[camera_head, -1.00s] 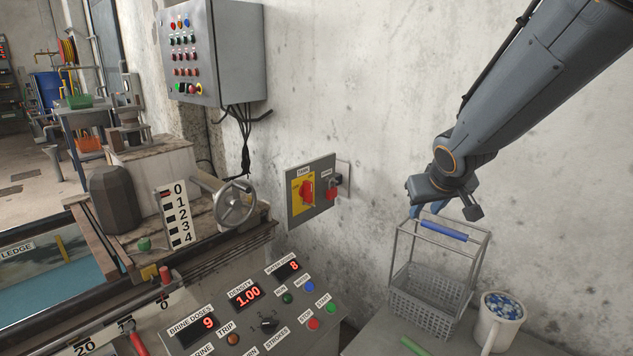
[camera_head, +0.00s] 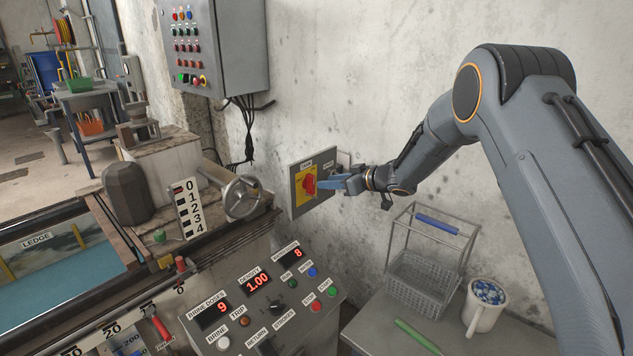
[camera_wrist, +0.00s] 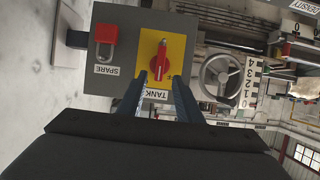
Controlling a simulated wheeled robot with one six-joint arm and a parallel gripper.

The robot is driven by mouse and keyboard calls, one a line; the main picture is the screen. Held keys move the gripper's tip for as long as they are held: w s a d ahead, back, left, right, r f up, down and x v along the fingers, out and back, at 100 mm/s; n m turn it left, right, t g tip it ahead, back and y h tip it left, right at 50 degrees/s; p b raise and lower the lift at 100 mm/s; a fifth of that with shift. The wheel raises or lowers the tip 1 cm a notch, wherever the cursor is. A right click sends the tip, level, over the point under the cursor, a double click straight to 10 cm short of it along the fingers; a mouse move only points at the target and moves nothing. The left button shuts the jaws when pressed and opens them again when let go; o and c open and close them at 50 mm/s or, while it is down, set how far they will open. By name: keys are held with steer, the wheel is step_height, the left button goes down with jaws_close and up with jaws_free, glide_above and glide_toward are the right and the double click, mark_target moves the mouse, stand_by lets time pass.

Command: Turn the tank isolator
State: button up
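The tank isolator is a red rotary handle on a yellow plate (camera_head: 308,185), on a grey wall panel (camera_head: 297,208). The wrist view shows its red handle (camera_wrist: 160,56) pointing along the picture's vertical, above an upside-down TANK label (camera_wrist: 155,94). My gripper (camera_head: 322,183) is just right of the handle in the head view, its blue fingers pointing at it. In the wrist view my gripper (camera_wrist: 159,77) is open, with one finger on each side of the handle's lower end in the picture. I cannot tell whether either finger touches it.
A SPARE switch with a red padlock (camera_wrist: 105,38) sits beside the isolator on the same panel. A handwheel (camera_head: 243,198) and a console with buttons (camera_head: 262,300) are close by. A wire basket (camera_head: 425,275) and a mug (camera_head: 484,305) stand below my arm.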

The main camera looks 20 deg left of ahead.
mark_target(314, 183)
steer(key=x, duration=0.6)
steer(key=shift+w+a, duration=0.2)
jaws_close()
